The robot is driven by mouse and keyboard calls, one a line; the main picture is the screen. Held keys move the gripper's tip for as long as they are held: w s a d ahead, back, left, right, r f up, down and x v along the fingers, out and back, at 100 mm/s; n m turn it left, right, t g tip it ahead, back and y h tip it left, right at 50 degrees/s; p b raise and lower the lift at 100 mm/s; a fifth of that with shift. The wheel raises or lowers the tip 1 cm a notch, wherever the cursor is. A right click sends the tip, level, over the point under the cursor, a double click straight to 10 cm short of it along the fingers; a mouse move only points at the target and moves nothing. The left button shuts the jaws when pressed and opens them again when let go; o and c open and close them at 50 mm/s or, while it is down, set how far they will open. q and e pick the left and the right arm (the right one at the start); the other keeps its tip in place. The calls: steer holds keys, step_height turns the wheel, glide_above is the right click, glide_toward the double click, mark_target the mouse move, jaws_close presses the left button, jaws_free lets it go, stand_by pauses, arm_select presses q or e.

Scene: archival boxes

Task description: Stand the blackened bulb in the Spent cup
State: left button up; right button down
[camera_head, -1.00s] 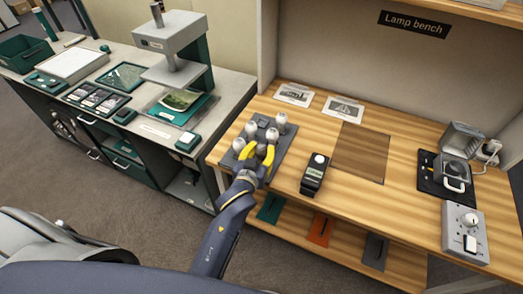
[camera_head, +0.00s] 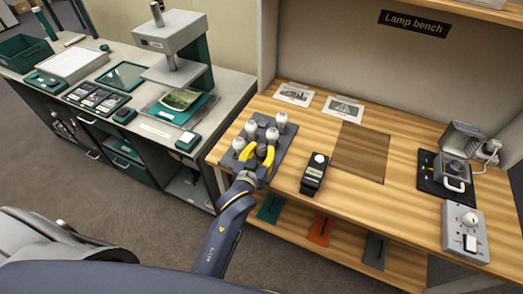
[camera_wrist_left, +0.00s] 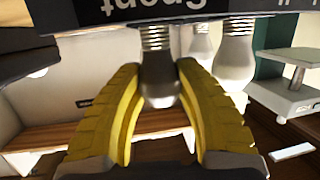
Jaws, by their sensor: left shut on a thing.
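My left gripper (camera_head: 258,156) is over the front part of the grey bulb block (camera_head: 276,156) on the lamp bench. Its yellow fingers are shut on the blackened bulb (camera_wrist_left: 161,86), whose glass is dark grey. The left wrist view is upside down. There, the bulb's screw base is at the edge of the dark block (camera_wrist_left: 195,8) that bears the word "Spent". I cannot tell whether the base is inside the Spent cup. Paler bulbs (camera_head: 281,120) stand in the block around the gripper; one shows in the wrist view (camera_wrist_left: 235,60). My right gripper is not in view.
A black meter (camera_head: 314,175) stands right of the block. A dark brown mat (camera_head: 361,152) and two printed cards (camera_head: 343,109) lie on the bench. A lamp housing (camera_head: 455,165) and a grey control box (camera_head: 465,230) are at the right. Wood in front of the mat is clear.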

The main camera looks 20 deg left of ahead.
arm_select(q)
steer(key=shift+f, duration=0.3)
steer(key=o, duration=0.9)
steer(key=shift+c, duration=0.2)
steer(key=v, duration=1.1)
steer(key=shift+r, duration=0.1)
stand_by(0.5)
